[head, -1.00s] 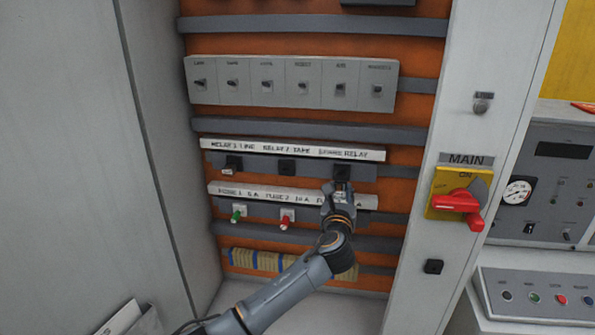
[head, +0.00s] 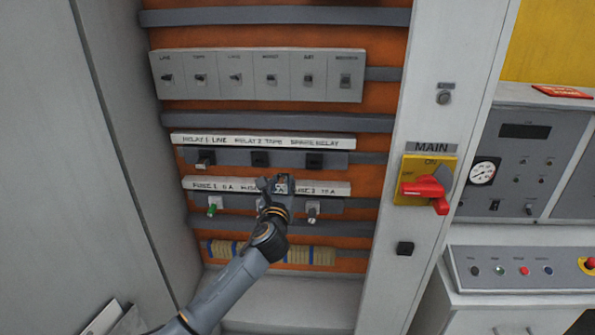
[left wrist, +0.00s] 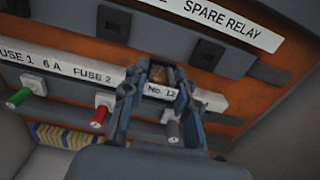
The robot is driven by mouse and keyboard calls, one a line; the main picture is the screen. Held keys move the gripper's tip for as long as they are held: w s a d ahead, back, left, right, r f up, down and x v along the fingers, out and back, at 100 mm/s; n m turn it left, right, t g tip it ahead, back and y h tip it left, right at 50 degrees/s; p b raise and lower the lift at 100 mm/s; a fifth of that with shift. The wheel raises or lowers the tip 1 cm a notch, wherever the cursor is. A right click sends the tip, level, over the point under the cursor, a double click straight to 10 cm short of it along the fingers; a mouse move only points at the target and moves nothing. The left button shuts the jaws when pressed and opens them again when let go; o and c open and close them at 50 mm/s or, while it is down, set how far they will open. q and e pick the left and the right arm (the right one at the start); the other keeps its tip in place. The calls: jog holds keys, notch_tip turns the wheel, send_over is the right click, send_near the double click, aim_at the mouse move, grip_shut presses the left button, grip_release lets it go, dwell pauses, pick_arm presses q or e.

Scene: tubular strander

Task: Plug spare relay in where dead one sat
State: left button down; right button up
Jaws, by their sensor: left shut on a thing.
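My left gripper (head: 278,182) is shut on a small relay (left wrist: 160,90) with a brownish end and a white "No. 12" label. It holds the relay in front of the fuse strip, below the relay row and between the RELAY 2 TAPE and SPARE RELAY positions. The RELAY 2 socket (head: 260,158) is a dark square with nothing seen in it. The spare relay socket (head: 314,160) also looks dark and empty; it shows in the left wrist view (left wrist: 207,53). The RELAY 1 position (head: 205,158) carries a pale-fronted piece. My right gripper is not in view.
Below is a fuse row with a green fuse (head: 212,209), a red fuse (left wrist: 99,116) and a grey one (head: 312,210). Switches (head: 258,77) sit above. The red MAIN handle (head: 427,190) is on the right post. The cabinet's left wall (head: 110,120) is close.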

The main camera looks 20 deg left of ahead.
pick_arm(q)
jog(key=s+a+r+p, duration=0.1)
jog(key=s+a, duration=0.2)
jog(key=a, duration=0.4)
jog(key=shift+s+p, duration=0.3)
jog(key=shift+s, duration=0.1)
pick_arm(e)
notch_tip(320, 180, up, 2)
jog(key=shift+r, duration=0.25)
pick_arm(q)
jog(key=x, duration=0.6)
jog(key=shift+b, duration=0.4)
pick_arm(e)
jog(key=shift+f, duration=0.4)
pick_arm(q)
jog(key=shift+p, duration=0.5)
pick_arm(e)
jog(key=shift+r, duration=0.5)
pick_arm(q)
jog(key=shift+b+x, duration=0.45)
jog(key=shift+x, duration=0.5)
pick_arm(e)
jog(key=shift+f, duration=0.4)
pick_arm(q)
jog(key=c, duration=1)
grip_release()
jog(key=shift+r, duration=0.1)
